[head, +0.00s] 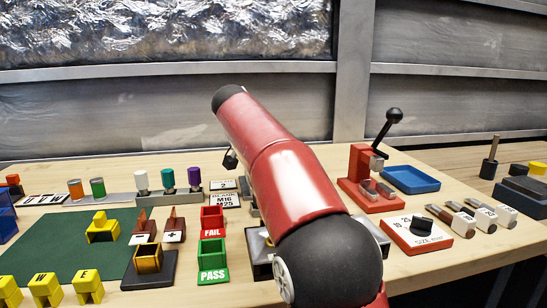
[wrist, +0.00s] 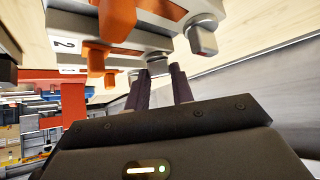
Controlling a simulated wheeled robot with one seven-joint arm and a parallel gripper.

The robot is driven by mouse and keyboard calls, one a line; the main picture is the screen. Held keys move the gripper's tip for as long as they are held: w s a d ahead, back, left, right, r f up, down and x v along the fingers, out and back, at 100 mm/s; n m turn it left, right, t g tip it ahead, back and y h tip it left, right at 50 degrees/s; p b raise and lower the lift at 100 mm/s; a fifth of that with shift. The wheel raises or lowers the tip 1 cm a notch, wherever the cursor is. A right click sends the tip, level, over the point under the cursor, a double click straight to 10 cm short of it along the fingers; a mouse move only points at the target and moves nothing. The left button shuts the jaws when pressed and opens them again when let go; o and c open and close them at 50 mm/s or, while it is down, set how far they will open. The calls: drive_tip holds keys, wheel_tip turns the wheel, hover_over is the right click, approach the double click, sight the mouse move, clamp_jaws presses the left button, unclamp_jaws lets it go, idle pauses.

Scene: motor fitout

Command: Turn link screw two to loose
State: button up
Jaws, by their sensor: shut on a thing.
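In the wrist view, my gripper (wrist: 160,72) has its two dark fingers close around a small grey knob-like screw head (wrist: 157,62), and it is shut on it. The screw sits on a pale grey block (wrist: 65,58) that carries a "2" label. A second grey knob (wrist: 203,38) stands on the block to the right, apart from my fingers. The screw's turn position cannot be told. In the head view, my red arm hides the gripper and most of the block.
In the head view, red FAIL (head: 212,221) and green PASS (head: 212,262) bins stand left of my arm. A red lever press (head: 366,180), a blue tray (head: 411,179) and a red dial box (head: 415,235) stand to the right. A green mat (head: 60,240) lies at left.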

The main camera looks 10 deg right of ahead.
drive_tip(key=shift+s+n, duration=0.1)
drive_tip(key=shift+n, duration=0.3)
drive_tip(key=shift+d+n+t+y+b, duration=0.2)
drive_tip(key=shift+n+t+y+b, duration=0.3)
drive_tip(key=shift+n+y+b, duration=0.1)
drive_tip(key=shift+s+d+n+t+y, duration=0.1)
drive_tip(key=shift+n+t+y, duration=0.4)
drive_tip(key=shift+n+y, duration=0.55)
drive_tip(key=shift+d+r+n+t+y+p, duration=0.1)
drive_tip(key=shift+n+t+y+p, duration=0.4)
drive_tip(key=shift+n+y, duration=1.45)
drive_tip(key=shift+n+h, duration=0.3)
drive_tip(key=shift+n, duration=0.3)
drive_tip(key=o, duration=1)
